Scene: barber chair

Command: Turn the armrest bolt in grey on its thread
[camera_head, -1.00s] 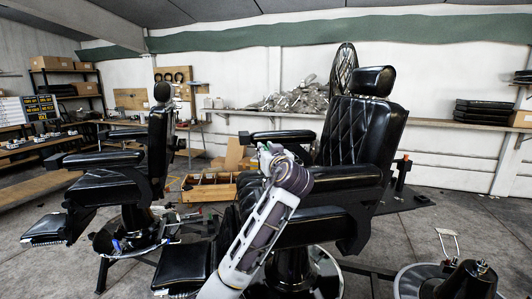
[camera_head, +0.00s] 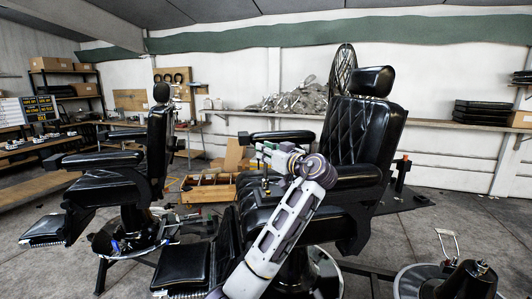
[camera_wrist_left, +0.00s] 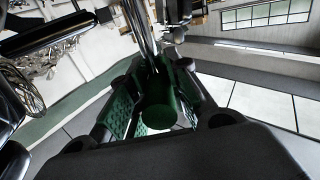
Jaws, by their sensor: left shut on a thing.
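My left gripper (camera_head: 264,158) is in front of the black barber chair's (camera_head: 358,130) seat, near its far armrest (camera_head: 282,137). In the left wrist view its green-padded fingers (camera_wrist_left: 158,100) are shut on a dark green, round-ended cylindrical piece (camera_wrist_left: 160,117). Shiny metal rods (camera_wrist_left: 145,45) run up behind this piece; I cannot tell whether they are joined to it. The near armrest (camera_head: 358,177) is partly behind my left arm. I cannot make out the grey armrest bolt for certain in either view. My right gripper is not in view.
A second black barber chair (camera_head: 158,135) stands at the left. A wooden crate (camera_head: 207,188) lies on the floor between the chairs. A round base with a dark part (camera_head: 455,280) is at the lower right. The grey floor (camera_head: 455,215) at the right is mostly clear.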

